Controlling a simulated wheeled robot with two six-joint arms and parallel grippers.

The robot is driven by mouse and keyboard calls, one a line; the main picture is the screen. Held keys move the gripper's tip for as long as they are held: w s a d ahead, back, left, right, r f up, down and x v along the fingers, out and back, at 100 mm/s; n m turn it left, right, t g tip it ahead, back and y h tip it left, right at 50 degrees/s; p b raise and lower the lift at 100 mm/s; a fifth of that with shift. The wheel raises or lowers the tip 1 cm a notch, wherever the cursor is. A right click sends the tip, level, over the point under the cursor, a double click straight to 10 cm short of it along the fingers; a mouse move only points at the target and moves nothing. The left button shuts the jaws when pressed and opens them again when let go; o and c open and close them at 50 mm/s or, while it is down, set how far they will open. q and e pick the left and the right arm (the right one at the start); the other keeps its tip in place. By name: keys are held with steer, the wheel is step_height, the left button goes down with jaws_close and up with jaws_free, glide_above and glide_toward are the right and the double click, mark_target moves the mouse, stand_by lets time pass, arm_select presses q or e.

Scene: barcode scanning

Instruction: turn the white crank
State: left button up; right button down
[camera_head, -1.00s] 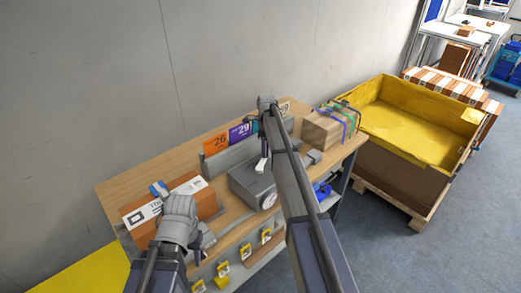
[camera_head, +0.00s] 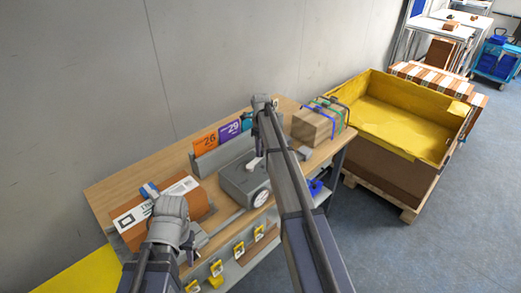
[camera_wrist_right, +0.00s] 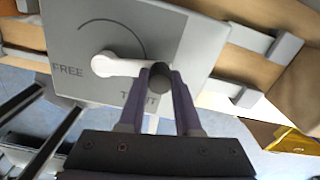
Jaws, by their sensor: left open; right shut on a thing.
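The white crank (camera_wrist_right: 110,64) is on the top of a grey box (camera_wrist_right: 190,40) marked FREE and, partly covered, a second word. In the right wrist view its arm points right to a dark knob (camera_wrist_right: 158,76). My right gripper (camera_wrist_right: 162,82) is shut on that knob. In the head view the crank (camera_head: 254,163) is a small white piece on the grey box (camera_head: 238,182), partly behind my right arm. My left gripper (camera_head: 193,247) is open at the bench front, beside a labelled brown carton (camera_head: 196,203). Its fingers are small and partly hidden.
The wooden bench (camera_head: 110,190) stands against a grey wall. Coloured number cards (camera_head: 204,138) stand behind the box. A strapped carton (camera_head: 312,126) lies at the bench's right end. A large yellow-lined crate (camera_head: 400,112) stands on the floor to the right. Yellow tags hang along the bench front.

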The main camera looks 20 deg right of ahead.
steer(key=shift+d, duration=0.1)
steer(key=c, duration=0.6)
jaws_free()
steer(key=shift+r, duration=0.1)
step_height(320, 180, up, 8)
steer(key=p, duration=0.8)
steer(key=shift+f, duration=0.2)
